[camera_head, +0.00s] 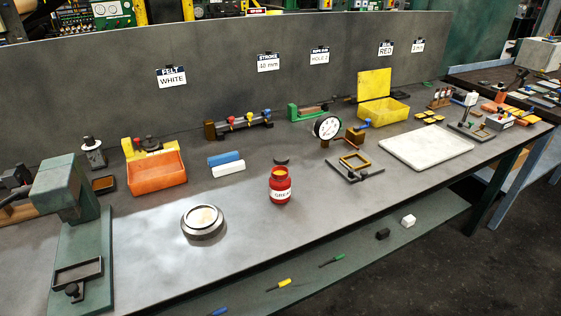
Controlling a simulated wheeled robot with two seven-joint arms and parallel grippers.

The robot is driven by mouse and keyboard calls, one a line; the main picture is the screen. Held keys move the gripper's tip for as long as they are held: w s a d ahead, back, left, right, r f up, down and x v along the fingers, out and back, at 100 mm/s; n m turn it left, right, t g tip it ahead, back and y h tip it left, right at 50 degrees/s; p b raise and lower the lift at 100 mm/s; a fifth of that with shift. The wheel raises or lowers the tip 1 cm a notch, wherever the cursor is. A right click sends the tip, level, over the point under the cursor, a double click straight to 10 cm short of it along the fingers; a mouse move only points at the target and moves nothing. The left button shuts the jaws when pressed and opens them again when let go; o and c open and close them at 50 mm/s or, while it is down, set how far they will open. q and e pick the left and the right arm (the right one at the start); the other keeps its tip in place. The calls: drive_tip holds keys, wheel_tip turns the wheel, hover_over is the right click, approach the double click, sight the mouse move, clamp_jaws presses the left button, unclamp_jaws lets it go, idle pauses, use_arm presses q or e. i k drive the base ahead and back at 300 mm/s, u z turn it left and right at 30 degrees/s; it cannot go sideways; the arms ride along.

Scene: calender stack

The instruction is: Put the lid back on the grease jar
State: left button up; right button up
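The grease jar (280,186) is red with a white label. It stands upright and open on the grey workbench, with yellowish grease showing at its mouth. A small dark round lid (281,160) lies flat on the bench just behind the jar, apart from it. Neither of my grippers shows in the head view.
A round metal dish (203,221) sits left of the jar. Blue and white blocks (227,166) and an orange bin (157,172) stand behind left. A dark fixture (355,168) and a white tray (427,146) lie to the right. Bench in front of the jar is clear.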

sight(279, 180)
drive_tip(key=u, duration=2.2)
drive_tip(key=k, duration=0.6)
drive_tip(key=z, duration=1.1)
